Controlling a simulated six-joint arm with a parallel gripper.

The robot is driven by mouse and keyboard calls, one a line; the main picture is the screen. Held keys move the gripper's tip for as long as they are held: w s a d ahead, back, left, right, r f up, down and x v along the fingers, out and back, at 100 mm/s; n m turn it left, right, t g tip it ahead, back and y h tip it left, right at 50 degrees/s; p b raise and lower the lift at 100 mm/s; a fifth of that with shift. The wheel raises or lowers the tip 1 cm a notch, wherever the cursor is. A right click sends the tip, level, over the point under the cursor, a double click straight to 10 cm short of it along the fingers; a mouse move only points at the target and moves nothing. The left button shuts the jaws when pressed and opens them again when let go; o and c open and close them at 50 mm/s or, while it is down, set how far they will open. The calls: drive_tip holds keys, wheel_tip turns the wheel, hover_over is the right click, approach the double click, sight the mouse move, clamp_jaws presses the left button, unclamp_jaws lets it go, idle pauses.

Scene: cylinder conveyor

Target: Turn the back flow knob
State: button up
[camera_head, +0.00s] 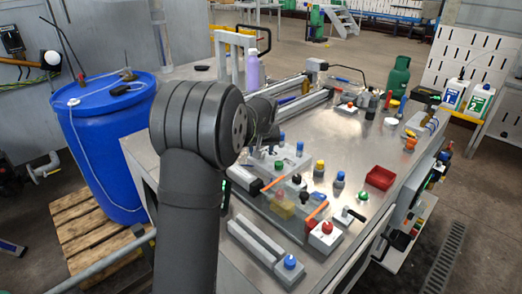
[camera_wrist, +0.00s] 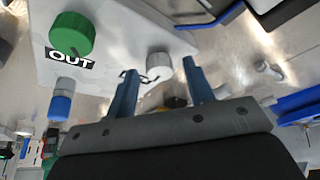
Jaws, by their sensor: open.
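In the wrist view, a light grey round knob (camera_wrist: 159,64) stands on a pale panel (camera_wrist: 120,22). My gripper (camera_wrist: 160,68) is open, its two blue fingers on either side of this knob in the picture. Contact cannot be told. A larger green knob (camera_wrist: 72,34) sits left on the same panel, above a black OUT label (camera_wrist: 69,55). In the head view, the green knob (camera_head: 279,165) shows on the panel beyond my arm, and the gripper is largely hidden there. No label names the back flow knob in view.
A blue-topped grey cylinder (camera_wrist: 61,103) lies near the left finger in the wrist view. In the head view, a red knob box (camera_head: 326,236), a blue knob box (camera_head: 290,268), yellow-topped and blue-topped cylinders and a red tray (camera_head: 380,177) crowd the table's front.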

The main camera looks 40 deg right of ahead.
drive_tip(key=c, duration=1)
drive_tip(key=shift+n, duration=0.4)
drive_tip(key=n+y, duration=0.1)
drive_tip(key=n, duration=0.1)
drive_tip(key=n+t+y, duration=0.1)
drive_tip(key=n, duration=0.1)
drive_tip(key=shift+d+n, duration=0.2)
drive_tip(key=shift+n, duration=0.2)
drive_tip(key=n+y, duration=0.2)
drive_tip(key=n, duration=0.4)
drive_tip(key=shift+d, duration=0.15)
drive_tip(key=n+g+y, duration=0.1)
drive_tip(key=n, duration=0.2)
drive_tip(key=n+g+y, duration=0.1)
drive_tip(key=n, duration=0.2)
drive_tip(key=shift+w+d+n, duration=0.1)
drive_tip(key=shift+d+n, duration=0.05)
drive_tip(key=shift+n, duration=0.25)
drive_tip(key=n+g, duration=0.1)
drive_tip(key=n, duration=0.2)
drive_tip(key=n+g+y, duration=0.1)
drive_tip(key=n, duration=0.2)
drive_tip(key=shift+w, duration=0.15)
drive_tip(key=shift+n, duration=0.3)
